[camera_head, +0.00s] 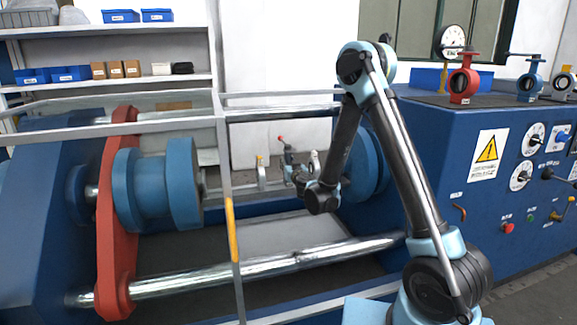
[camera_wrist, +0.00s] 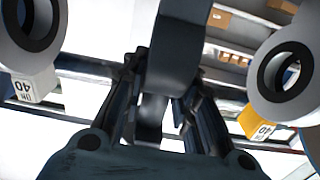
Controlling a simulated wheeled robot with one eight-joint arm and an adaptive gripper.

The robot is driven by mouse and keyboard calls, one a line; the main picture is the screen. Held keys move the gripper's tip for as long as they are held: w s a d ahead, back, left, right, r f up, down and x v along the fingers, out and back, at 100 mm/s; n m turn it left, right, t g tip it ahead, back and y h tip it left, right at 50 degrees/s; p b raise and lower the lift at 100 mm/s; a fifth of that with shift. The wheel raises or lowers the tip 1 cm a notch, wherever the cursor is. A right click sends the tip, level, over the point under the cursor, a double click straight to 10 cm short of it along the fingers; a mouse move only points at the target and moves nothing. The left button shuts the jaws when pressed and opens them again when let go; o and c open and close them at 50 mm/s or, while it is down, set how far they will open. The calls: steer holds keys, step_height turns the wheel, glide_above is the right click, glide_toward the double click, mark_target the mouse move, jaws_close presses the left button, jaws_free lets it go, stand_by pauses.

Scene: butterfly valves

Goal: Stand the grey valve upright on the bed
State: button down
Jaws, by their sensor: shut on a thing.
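My gripper (camera_head: 301,178) is over the middle of the machine's bed (camera_head: 285,235) in the head view. In the wrist view my gripper (camera_wrist: 158,108) is shut on a dark grey valve (camera_wrist: 178,50), seen edge-on between the fingers. In the head view this valve (camera_head: 288,156), with a red-tipped handle, looks about upright. Whether it touches the bed is hidden. A pale valve with a yellow tag stands to its left (camera_head: 262,172), and another pale valve (camera_head: 315,160) is close on its right, partly behind my arm.
In the wrist view two pale valve rings flank the held valve, left (camera_wrist: 30,30) and right (camera_wrist: 285,75), with little side room. A steel rail (camera_head: 265,265) and an upright frame post (camera_head: 226,180) lie in front. Red (camera_head: 463,80) and blue (camera_head: 530,80) valves stand on the cabinet.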

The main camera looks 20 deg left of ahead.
steer(key=shift+f, duration=0.45)
stand_by(2.1)
steer(key=c, duration=1.8)
jaws_free()
steer(key=shift+o, duration=0.2)
steer(key=shift+o, duration=0.6)
steer(key=o, duration=0.6)
steer(key=shift+f, duration=0.1)
steer(key=shift+d, duration=0.15)
